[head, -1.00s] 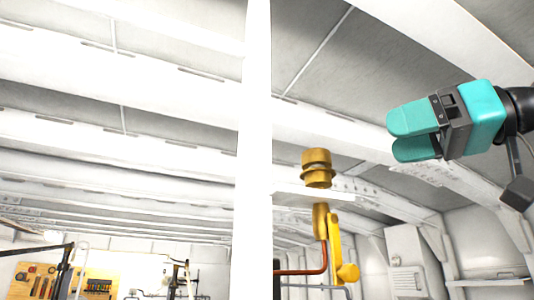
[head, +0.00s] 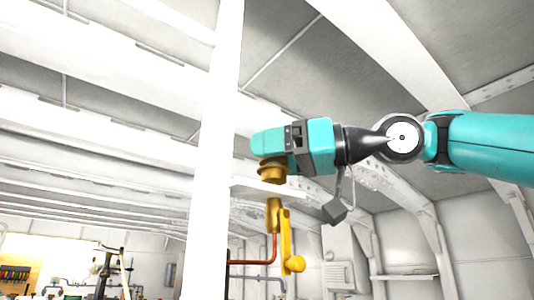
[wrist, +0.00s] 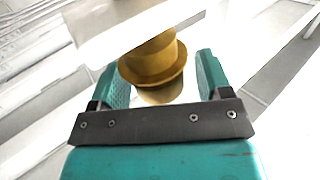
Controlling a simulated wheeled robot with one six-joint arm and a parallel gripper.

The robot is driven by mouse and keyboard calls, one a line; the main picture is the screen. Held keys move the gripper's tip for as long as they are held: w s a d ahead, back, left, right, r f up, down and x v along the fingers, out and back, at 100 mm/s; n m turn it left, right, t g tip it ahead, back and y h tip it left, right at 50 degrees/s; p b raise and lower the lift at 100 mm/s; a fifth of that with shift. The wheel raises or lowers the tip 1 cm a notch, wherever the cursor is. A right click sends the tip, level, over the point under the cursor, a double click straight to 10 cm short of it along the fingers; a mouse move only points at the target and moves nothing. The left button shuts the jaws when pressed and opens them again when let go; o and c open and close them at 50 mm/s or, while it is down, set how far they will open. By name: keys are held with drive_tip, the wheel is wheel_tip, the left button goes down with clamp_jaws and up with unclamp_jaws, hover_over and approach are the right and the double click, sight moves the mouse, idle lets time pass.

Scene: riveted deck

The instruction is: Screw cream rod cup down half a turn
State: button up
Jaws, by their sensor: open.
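A brass-yellow stepped cup (head: 271,174) stands on a small white ledge (head: 246,187) beside the white post. It is the only cup I see, and it looks brass rather than cream. My gripper (head: 264,143) reaches in from the right at the cup's height and hides its upper part. In the wrist view my gripper (wrist: 161,78) is open, with the cup (wrist: 152,60) between its two teal fingers. Gaps show on both sides, wider on the right. I see no rod that is clearly cream.
A white post (head: 213,150) rises just left of the cup. Below the ledge hang a brass fitting (head: 273,215), a yellow lever (head: 287,245) and a copper pipe (head: 250,262). White beams cross overhead. A tool board (head: 15,278) is far off at lower left.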

drive_tip(key=c, duration=0.9)
drive_tip(key=shift+f+t+b, duration=0.1)
drive_tip(key=shift+t+b, duration=0.2)
drive_tip(key=shift+b, duration=0.05)
drive_tip(key=shift+s+f+m+t+h+b, duration=0.1)
drive_tip(key=shift+f+m+t+h+b, duration=0.1)
drive_tip(key=shift+m+t+h+b, duration=0.7)
drive_tip(key=m+t+h+b, duration=0.1)
drive_tip(key=m+t+b, duration=0.1)
drive_tip(key=m+t+h+b, duration=0.1)
drive_tip(key=t+h+b, duration=0.1)
drive_tip(key=shift+a+r+m+t+b, duration=0.15)
drive_tip(key=shift+m+t+b, duration=0.2)
drive_tip(key=shift+m+t, duration=0.05)
drive_tip(key=m+t+h, duration=0.2)
drive_tip(key=h, duration=0.1)
drive_tip(key=shift+r+p, duration=0.25)
drive_tip(key=shift+p, duration=0.1)
drive_tip(key=m+t+h+p, duration=0.1)
drive_tip(key=m+h+p, duration=0.1)
drive_tip(key=h, duration=0.1)
drive_tip(key=shift+r+m+t, duration=0.1)
drive_tip(key=shift+m+t, duration=0.2)
drive_tip(key=shift+h+p, duration=0.45)
drive_tip(key=shift+h, duration=0.05)
drive_tip(key=shift+d+m+h, duration=0.2)
drive_tip(key=shift+m+h, duration=0.1)
drive_tip(key=shift+m, duration=0.1)
